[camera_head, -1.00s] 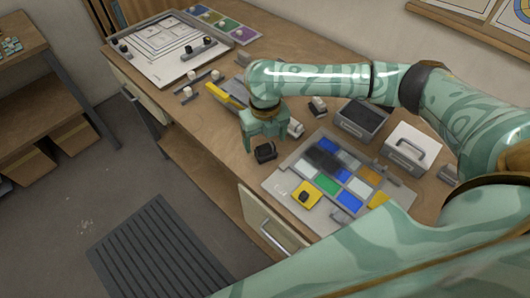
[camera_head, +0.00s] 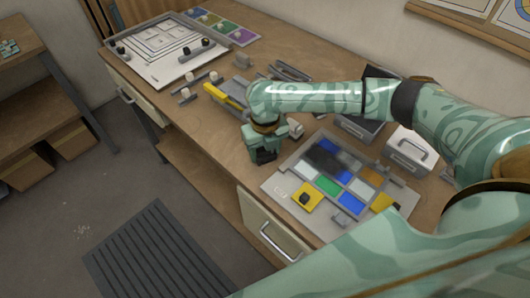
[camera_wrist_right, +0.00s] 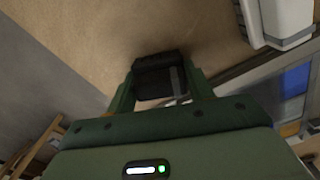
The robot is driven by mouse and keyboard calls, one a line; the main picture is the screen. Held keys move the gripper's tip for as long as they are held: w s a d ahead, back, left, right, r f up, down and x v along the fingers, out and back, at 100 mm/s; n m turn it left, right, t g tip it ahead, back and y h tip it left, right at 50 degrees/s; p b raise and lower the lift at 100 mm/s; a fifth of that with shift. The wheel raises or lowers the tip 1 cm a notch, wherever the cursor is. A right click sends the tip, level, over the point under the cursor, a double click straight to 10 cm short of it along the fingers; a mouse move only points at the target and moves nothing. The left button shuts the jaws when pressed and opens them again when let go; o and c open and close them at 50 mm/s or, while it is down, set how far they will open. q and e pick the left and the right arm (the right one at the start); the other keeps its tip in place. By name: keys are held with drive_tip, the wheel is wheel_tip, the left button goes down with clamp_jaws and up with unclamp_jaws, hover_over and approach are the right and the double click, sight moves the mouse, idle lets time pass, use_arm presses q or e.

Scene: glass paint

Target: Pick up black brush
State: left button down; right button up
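The black brush (camera_head: 265,156) is a small dark block at the front of the wooden desk, just left of the paint panel. My right gripper (camera_head: 264,150) is down over it and hides part of it in the head view. In the right wrist view the black brush (camera_wrist_right: 157,76) lies between the two spread green fingers of the right gripper (camera_wrist_right: 158,88), very close to both. No clear lift from the desk shows. My left gripper is not in view.
A panel of coloured glass squares (camera_head: 285,191) lies right of the gripper. A white box (camera_head: 411,150) and a dark open box (camera_head: 360,128) stand behind it. A yellow-and-grey tool (camera_head: 222,96) and a white drawing board (camera_head: 160,72) lie further left. Bare desk lies left of the brush.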

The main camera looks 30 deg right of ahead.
drive_tip(key=shift+r, duration=0.45)
wheel_tip(320, 180, up, 3)
drive_tip(key=shift+w+f+p, duration=0.1)
drive_tip(key=shift+p, duration=0.65)
drive_tip(key=s+a+r+p, duration=0.1)
drive_tip(key=a+r+p, duration=0.2)
drive_tip(key=a+r, duration=0.6)
drive_tip(key=a, duration=0.5)
drive_tip(key=shift+s+r, duration=0.15)
drive_tip(key=shift+s, duration=0.1)
